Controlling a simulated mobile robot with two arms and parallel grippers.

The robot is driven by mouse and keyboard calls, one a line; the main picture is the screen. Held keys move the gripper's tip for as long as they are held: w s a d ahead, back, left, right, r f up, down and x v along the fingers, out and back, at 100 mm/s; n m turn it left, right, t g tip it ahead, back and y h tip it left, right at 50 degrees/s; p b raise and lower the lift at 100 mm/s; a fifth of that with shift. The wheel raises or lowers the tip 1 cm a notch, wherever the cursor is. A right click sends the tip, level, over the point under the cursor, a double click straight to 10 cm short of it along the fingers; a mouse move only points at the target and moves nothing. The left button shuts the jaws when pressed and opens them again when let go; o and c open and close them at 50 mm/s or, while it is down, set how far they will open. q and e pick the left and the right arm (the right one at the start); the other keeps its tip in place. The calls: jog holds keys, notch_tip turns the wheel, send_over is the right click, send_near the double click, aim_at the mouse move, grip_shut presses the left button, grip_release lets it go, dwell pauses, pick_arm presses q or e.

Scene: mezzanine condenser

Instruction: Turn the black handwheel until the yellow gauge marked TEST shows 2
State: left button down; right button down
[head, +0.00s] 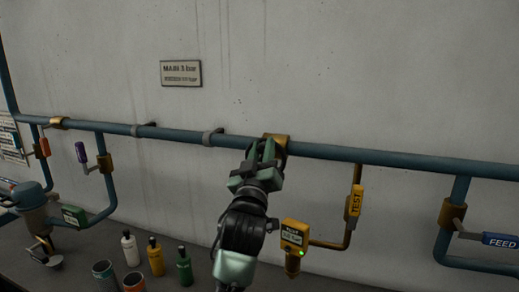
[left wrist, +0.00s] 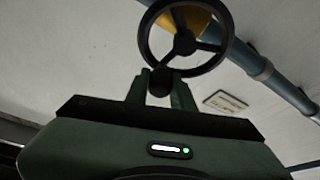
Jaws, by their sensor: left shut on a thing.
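The black handwheel (left wrist: 184,42) shows in the left wrist view, with its spokes and round rim in front of a brass fitting on the pipe. My left gripper (head: 262,153) is shut on the dark knob at the wheel's near rim, between its two green fingers in the left wrist view (left wrist: 161,88). In the head view the gripper hides most of the wheel. The yellow gauge marked TEST (head: 294,236) stands below and right of the gripper, with a small display and a green light. Its reading is too small to tell. My right gripper is not in view.
A teal pipe (head: 400,158) runs across the wall. A yellow TEST lever (head: 355,201) hangs right of the gauge, and a blue FEED lever (head: 500,239) is at far right. Several bottles, including a green one (head: 184,267), stand at lower left. A sign (head: 181,73) hangs above.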

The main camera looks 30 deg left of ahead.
pick_arm(q)
jog(key=shift+d+m+t+h, duration=0.3)
jog(key=shift+m+h, duration=0.3)
jog(key=shift+m, duration=0.7)
jog(key=c, duration=1.2)
grip_release()
